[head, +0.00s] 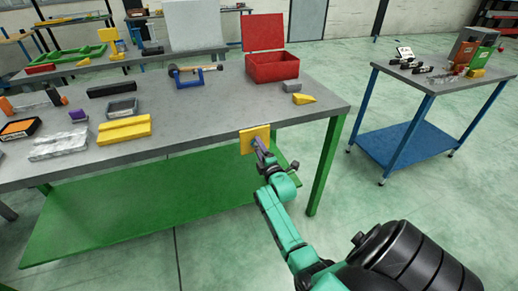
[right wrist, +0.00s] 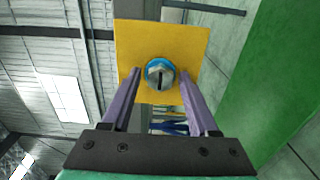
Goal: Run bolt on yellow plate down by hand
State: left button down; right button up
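The yellow plate (head: 246,141) is upright at the front edge of the grey workbench, near its right end. In the right wrist view the plate (right wrist: 135,45) faces the camera, with a silver bolt (right wrist: 160,77) that has a dark slot and a blue ring around it. My right gripper (head: 260,144) reaches up to the plate. In the wrist view its two purple fingers (right wrist: 159,80) stand on either side of the bolt, with a gap on both sides. It is open and holds nothing. The bolt is too small to make out in the head view. My left gripper is not in view.
The grey workbench (head: 215,118) carries a red open box (head: 272,68), a yellow wedge (head: 304,98), a blue clamp-like tool (head: 190,77) and several blocks. A green lower shelf (head: 110,215) lies beneath. A blue-legged table (head: 440,82) stands at right, with clear floor between.

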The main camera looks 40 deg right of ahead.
grip_shut()
jog(key=shift+m, duration=0.4)
